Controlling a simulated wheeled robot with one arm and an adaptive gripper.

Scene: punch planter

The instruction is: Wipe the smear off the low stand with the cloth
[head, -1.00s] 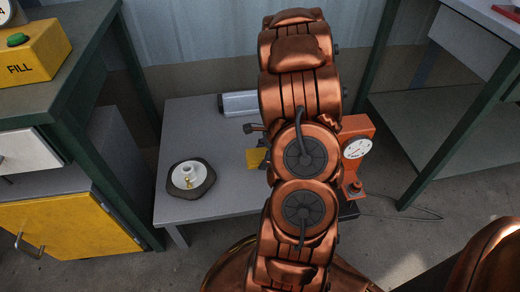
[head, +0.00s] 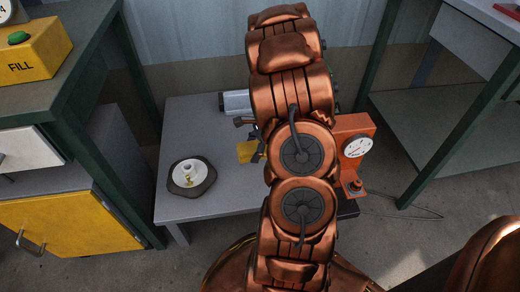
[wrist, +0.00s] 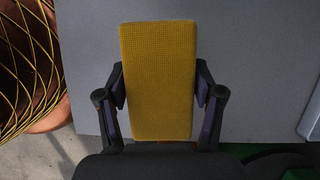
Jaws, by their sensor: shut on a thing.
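The low stand (head: 230,200) is a grey table in the middle of the head view; its bare grey top also fills much of the wrist view (wrist: 255,70). The cloth (wrist: 158,80) is a yellow, textured rectangular pad between my fingers in the wrist view. My gripper (wrist: 160,88) is shut on it, one finger at each side. In the head view a piece of the cloth (head: 247,151) shows left of my arm, over the stand's top; I cannot tell whether it touches. I see no smear in either view; my arm and the cloth hide part of the top.
A dark round dish (head: 192,178) with a white holder sits at the stand's front left. A grey metallic object (head: 236,102) lies at its back. An orange gauge unit (head: 353,150) is right of my arm. Workbenches flank the stand.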

